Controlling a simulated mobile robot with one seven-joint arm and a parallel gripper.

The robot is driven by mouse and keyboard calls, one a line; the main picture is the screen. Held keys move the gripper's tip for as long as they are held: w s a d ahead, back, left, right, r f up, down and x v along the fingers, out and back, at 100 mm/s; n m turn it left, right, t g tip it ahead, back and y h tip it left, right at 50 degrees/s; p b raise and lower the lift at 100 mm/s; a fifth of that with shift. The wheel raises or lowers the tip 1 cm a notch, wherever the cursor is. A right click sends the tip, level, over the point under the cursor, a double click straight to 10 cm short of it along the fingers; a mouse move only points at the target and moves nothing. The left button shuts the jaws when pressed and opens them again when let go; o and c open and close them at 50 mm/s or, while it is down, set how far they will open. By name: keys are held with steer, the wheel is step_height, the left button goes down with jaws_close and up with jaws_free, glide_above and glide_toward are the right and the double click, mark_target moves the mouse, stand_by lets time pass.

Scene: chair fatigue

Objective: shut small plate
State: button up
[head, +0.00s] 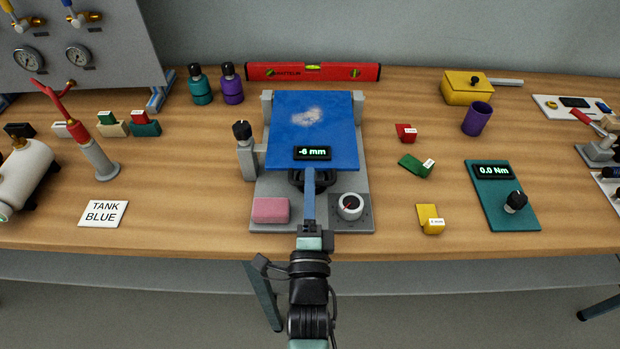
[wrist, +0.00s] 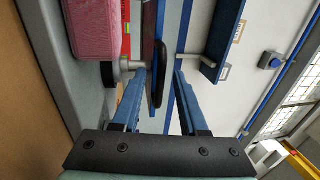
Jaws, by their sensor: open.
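The blue plate (head: 330,125) lies over a grey base (head: 268,190), with a pale worn patch on top and a readout of -6 mm near its front edge. I take it as the small plate. My gripper (head: 309,176) reaches in at the plate's front edge, below the readout. In the wrist view the plate (wrist: 149,45) shows edge-on, with a gap under it. A black handle (wrist: 161,70) on the plate lies between the open fingertips (wrist: 159,74); I cannot tell whether either finger touches it.
A pink block (head: 270,210) and a round dial (head: 350,206) sit on the base at either side of my gripper. A black-topped knob (head: 242,131) stands at its left. Red (head: 406,132), green (head: 416,165) and yellow (head: 430,218) blocks lie to the right.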

steer(key=shift+w+r, duration=0.15)
steer(key=shift+w, duration=0.4)
jaws_close()
steer(key=shift+r, duration=0.3)
stand_by(0.8)
